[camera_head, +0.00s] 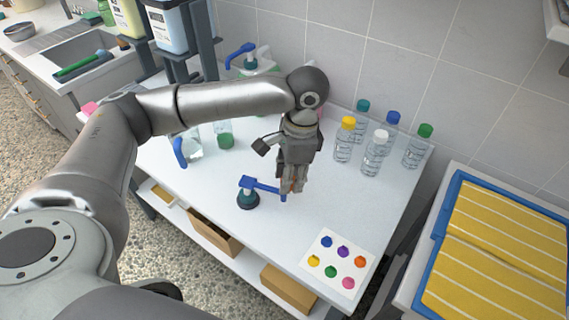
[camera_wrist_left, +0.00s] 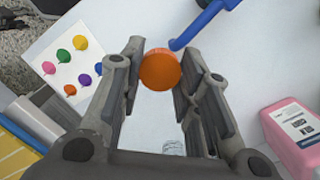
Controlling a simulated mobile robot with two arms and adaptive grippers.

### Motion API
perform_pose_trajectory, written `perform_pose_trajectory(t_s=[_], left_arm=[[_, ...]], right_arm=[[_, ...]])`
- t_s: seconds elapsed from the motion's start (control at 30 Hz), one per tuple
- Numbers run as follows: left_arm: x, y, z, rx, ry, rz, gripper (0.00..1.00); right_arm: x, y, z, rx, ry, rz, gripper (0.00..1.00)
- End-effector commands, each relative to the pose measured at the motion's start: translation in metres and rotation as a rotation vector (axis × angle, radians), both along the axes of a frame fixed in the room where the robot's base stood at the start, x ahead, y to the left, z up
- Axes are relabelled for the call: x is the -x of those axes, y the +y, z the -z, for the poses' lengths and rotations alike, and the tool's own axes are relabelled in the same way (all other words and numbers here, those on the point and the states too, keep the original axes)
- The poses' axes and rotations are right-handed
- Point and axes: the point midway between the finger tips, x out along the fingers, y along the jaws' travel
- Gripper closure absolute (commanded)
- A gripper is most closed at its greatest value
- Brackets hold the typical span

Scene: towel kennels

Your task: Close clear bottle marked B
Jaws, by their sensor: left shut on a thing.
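My left gripper (camera_head: 291,190) hangs pointing down over the middle of the white table. In the left wrist view its fingers (camera_wrist_left: 160,78) are shut on a round orange cap (camera_wrist_left: 159,70). Only a little orange shows between the fingers in the head view. A faint clear round shape (camera_wrist_left: 173,148), perhaps a bottle, shows low between the fingers. Clear bottles with yellow (camera_head: 344,140), white (camera_head: 374,154), blue (camera_head: 389,128) and green (camera_head: 417,148) caps stand at the back right, with a teal-capped one behind. I cannot read a letter B on any bottle. My right gripper is out of view.
A pump top with a blue spout (camera_head: 248,194) stands close left of the gripper. A pink bottle (camera_wrist_left: 295,138) stands near it in the left wrist view. A white card with coloured dots (camera_head: 338,262) lies at the front right. Clear table lies between card and bottles.

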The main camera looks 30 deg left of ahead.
Motion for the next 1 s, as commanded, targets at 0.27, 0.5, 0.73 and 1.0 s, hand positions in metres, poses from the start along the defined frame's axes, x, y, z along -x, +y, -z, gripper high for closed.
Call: perform_pose_trajectory(t_s=[0.27,0.5,0.73,1.0], left_arm=[[0.038,-0.023,-0.010,-0.001,-0.001,-0.398,0.76],[0.067,-0.036,-0.016,-0.001,-0.001,-0.687,0.76],[0.080,-0.040,-0.018,-0.001,-0.001,-0.809,0.76],[0.080,-0.040,-0.018,0.000,-0.001,-0.820,0.76]], right_arm=[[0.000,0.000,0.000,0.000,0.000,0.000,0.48],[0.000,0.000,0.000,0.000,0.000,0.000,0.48],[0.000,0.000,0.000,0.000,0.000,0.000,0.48],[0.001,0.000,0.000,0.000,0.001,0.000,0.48]])
